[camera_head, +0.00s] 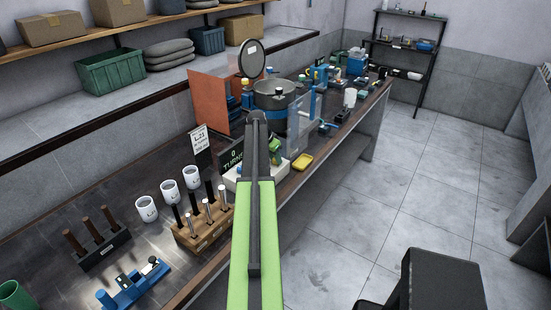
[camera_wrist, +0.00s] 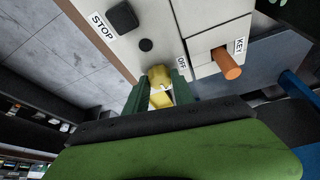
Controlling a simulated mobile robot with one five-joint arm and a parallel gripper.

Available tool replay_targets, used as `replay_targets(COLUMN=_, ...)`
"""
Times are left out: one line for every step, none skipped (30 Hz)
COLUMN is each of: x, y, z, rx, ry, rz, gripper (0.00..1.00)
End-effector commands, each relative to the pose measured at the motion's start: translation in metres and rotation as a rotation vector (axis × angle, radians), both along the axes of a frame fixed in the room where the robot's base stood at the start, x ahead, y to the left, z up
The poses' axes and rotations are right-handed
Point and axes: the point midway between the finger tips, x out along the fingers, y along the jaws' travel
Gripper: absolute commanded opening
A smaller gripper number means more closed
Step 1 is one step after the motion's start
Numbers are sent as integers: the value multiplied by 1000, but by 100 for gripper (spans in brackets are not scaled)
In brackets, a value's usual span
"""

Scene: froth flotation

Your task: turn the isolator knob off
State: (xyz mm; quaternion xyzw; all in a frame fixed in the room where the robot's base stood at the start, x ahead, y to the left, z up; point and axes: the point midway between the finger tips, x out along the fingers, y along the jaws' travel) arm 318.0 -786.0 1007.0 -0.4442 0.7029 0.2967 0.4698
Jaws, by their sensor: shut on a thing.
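In the wrist view a yellow knob (camera_wrist: 159,76) stands out from a light panel (camera_wrist: 160,25), beside a label reading OFF (camera_wrist: 181,62). I take this to be the isolator knob. My gripper (camera_wrist: 162,84) has its dark green fingers on either side of the knob and is shut on it. The fingers hide parts of the knob's sides, and I cannot tell its exact turn position.
On the panel, a black button (camera_wrist: 122,16) sits by a STOP label (camera_wrist: 103,25), and an orange peg (camera_wrist: 228,64) by a KEY label. In the head view a wooden rack (camera_head: 203,228), white cups and a yellow dish (camera_head: 302,162) stand near my arm.

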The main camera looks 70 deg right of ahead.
Motion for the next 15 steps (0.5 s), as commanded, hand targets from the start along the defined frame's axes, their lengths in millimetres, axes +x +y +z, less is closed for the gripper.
replay_targets(x=0, y=0, z=0, rx=0, ry=0, rz=0, gripper=5)
replay_targets(x=0, y=0, z=0, rx=0, ry=0, rz=0, gripper=1)
replay_targets(x=0, y=0, z=0, rx=0, ry=0, rz=-1, gripper=0)
replay_targets(x=0, y=0, z=0, rx=0, ry=0, rz=-1, gripper=0)
replay_targets(x=0, y=0, z=0, rx=0, ry=0, rz=-1, gripper=0)
replay_targets(x=0, y=0, z=0, rx=0, ry=0, rz=0, gripper=0)
replay_targets(x=0, y=0, z=0, rx=0, ry=0, rz=0, gripper=0)
replay_targets(x=-1, y=0, z=0, rx=0, ry=0, rz=1, gripper=0)
replay_targets(x=-1, y=0, z=0, rx=0, ry=0, rz=4, gripper=0)
replay_targets(x=-1, y=0, z=0, rx=0, ry=-1, rz=9, gripper=0)
replay_targets(x=-1, y=0, z=0, rx=0, ry=-1, rz=14, gripper=0)
replay_targets(x=-1, y=0, z=0, rx=0, ry=-1, rz=24, gripper=0)
replay_targets(x=-1, y=0, z=0, rx=0, ry=0, rz=33, gripper=0)
replay_targets(x=-2, y=0, z=0, rx=0, ry=-1, rz=43, gripper=0)
replay_targets(x=-2, y=1, z=0, rx=0, ry=1, rz=59, gripper=0)
